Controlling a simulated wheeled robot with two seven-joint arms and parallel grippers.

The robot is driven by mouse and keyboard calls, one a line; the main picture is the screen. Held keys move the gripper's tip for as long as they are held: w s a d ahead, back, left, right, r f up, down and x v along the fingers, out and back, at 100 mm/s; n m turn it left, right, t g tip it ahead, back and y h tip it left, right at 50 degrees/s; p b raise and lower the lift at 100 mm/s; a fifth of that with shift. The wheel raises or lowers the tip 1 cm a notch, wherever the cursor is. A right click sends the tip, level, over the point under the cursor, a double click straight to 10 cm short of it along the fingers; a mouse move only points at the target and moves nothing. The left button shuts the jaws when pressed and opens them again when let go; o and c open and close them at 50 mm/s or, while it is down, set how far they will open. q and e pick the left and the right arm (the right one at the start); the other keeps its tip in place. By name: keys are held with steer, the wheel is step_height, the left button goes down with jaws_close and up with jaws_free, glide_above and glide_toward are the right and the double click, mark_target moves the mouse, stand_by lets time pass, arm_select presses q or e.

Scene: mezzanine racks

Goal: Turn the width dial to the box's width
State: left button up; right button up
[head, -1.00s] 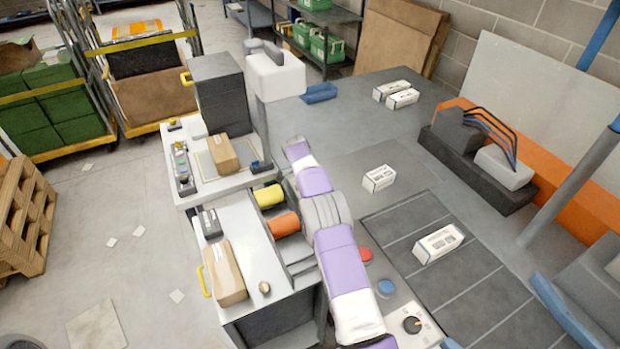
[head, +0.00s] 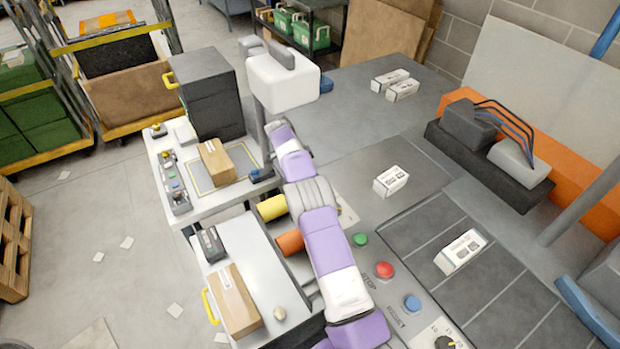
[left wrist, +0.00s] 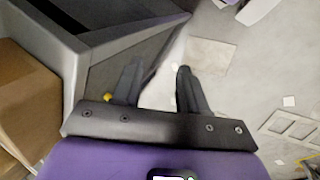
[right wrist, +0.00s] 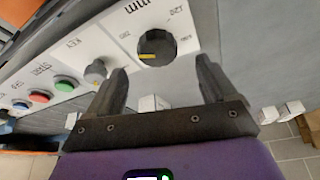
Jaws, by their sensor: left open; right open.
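The black width dial (right wrist: 157,45) with a yellow mark sits on a white panel in the right wrist view; "mm" is printed beside it. In the head view the dial (head: 445,342) is cut by the bottom edge. My right gripper (right wrist: 162,72) is open and empty, its fingers just short of the dial, one to each side; I cannot tell if they touch it. A brown carton (head: 217,162) lies on a marked pad on the bench, and another brown carton (head: 235,301) lies on the nearer cart. My left gripper (left wrist: 158,70) is open and empty above the floor.
A smaller grey knob (right wrist: 97,70) and green, red (head: 384,270) and blue (head: 412,303) buttons share the panel. White cartons (head: 460,251) lie on the conveyor and grey deck.

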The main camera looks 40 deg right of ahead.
steer(key=x, duration=0.5)
steer(key=shift+s+d+f, duration=0.1)
steer(key=shift+s+f, duration=0.15)
steer(key=shift+s, duration=0.05)
steer(key=c, duration=1)
steer(key=shift+c, duration=0.2)
